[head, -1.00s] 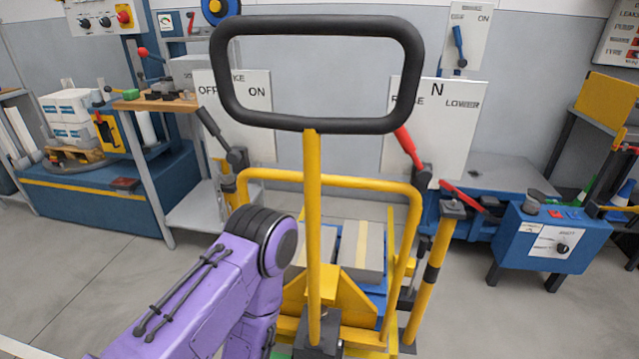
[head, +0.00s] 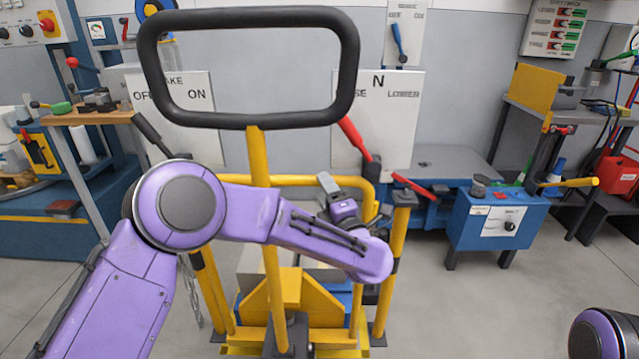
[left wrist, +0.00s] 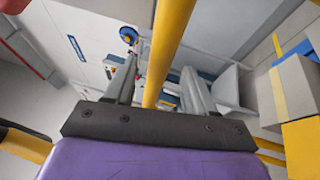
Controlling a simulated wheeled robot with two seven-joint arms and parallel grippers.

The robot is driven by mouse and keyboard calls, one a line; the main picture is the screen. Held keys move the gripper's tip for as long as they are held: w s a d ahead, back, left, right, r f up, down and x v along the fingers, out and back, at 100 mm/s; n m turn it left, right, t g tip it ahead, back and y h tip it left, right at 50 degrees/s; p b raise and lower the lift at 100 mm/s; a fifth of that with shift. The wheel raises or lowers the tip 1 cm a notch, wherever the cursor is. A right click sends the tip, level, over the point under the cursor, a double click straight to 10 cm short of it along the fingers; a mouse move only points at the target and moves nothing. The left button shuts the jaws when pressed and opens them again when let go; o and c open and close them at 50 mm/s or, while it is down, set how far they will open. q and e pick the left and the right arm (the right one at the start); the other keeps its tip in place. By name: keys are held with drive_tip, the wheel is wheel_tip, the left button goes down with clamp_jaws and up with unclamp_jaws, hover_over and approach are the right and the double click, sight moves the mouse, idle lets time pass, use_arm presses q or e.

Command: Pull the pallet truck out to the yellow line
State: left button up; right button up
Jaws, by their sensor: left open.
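The pallet truck (head: 297,300) stands ahead, yellow, with a pole (head: 257,155) rising to a black loop handle (head: 352,70) and a yellow hoop frame behind. Grey boxes on it are partly hidden by my left arm, which crosses in front of the pole. My left gripper (head: 328,186) is right of the pole, near the hoop's top bar, small and partly hidden. In the left wrist view its two fingers (left wrist: 158,88) are apart, with a yellow bar (left wrist: 168,45) passing between them in the picture; contact cannot be told. The yellow line is not clearly seen on the floor.
A blue box on legs (head: 497,222) and a yellow post (head: 396,245) stand right of the truck. A workbench (head: 95,117) is at the left. Wall boards with levers stand behind. Grey floor at front right is clear except for my right arm's purple part.

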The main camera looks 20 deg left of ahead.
use_arm(q)
drive_tip(key=shift+x, duration=1.95)
